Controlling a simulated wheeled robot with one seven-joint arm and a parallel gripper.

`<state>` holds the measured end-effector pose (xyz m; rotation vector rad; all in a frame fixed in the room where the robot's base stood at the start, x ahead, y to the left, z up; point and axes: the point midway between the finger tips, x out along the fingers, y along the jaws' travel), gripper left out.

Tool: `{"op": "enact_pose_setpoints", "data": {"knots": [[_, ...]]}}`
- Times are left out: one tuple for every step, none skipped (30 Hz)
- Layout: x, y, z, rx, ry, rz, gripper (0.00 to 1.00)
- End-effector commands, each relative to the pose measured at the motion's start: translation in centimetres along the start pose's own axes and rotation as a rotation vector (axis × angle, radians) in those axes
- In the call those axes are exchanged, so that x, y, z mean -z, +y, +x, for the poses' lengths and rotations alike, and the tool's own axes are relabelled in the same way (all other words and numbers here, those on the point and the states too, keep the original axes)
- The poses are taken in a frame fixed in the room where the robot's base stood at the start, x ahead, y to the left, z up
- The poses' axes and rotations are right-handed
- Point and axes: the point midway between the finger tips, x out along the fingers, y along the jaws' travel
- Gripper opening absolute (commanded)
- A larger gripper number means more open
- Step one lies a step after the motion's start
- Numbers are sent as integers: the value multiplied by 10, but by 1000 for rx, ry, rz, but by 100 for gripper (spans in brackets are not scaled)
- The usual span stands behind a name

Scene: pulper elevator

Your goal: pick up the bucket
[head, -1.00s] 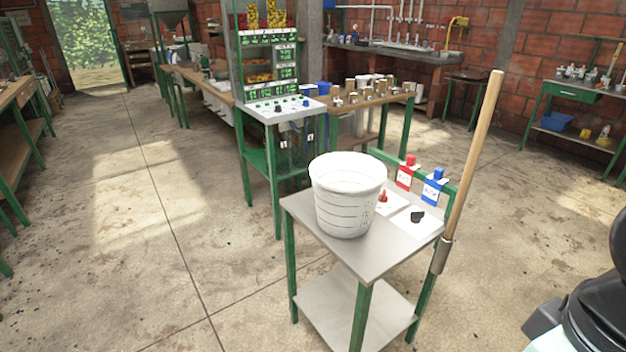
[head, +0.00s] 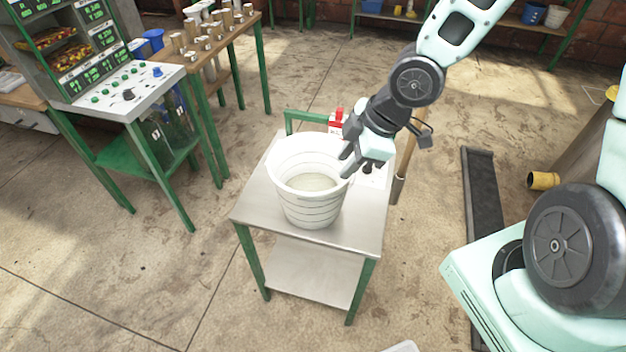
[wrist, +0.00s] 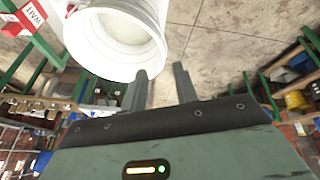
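The white bucket (head: 308,205) stands upright on the small metal-topped table (head: 355,228) in the head view. Its open top faces up and some pale content shows inside. My gripper (head: 347,161) is at the bucket's right rim, fingers pointing toward it. In the wrist view my gripper (wrist: 160,76) is open, with a gap between the two fingers and nothing seen in it. There the bucket (wrist: 118,62) is at upper left, and the left fingertip overlaps its edge. I cannot tell whether they touch.
A wooden-handled tool (head: 407,155) leans at the table's right side. A control panel table (head: 130,92) is at left. A dark strip (head: 484,205) lies on the floor at right. Front-left floor is clear.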

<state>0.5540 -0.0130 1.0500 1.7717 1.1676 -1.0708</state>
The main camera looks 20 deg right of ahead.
Motion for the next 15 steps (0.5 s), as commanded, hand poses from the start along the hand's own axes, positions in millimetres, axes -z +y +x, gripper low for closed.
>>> {"op": "enact_pose_setpoints", "data": {"knots": [[0,1,1,1,10,-4,30],[0,1,4,1,13,-7,30],[-1,1,8,1,16,-11,30],[-1,1,13,0,17,-12,30],[-1,1,18,0,17,-13,30],[-1,1,25,0,17,-14,30],[-1,1,31,0,17,-15,30],[-1,1,36,0,16,-14,30],[0,0,42,2,16,-14,30],[-1,0,47,2,15,-13,30],[0,0,52,1,15,-14,30],[0,0,58,1,15,-14,30],[0,1,62,1,15,-14,30],[0,1,67,1,15,-13,30],[0,0,74,2,14,-13,30]]}}
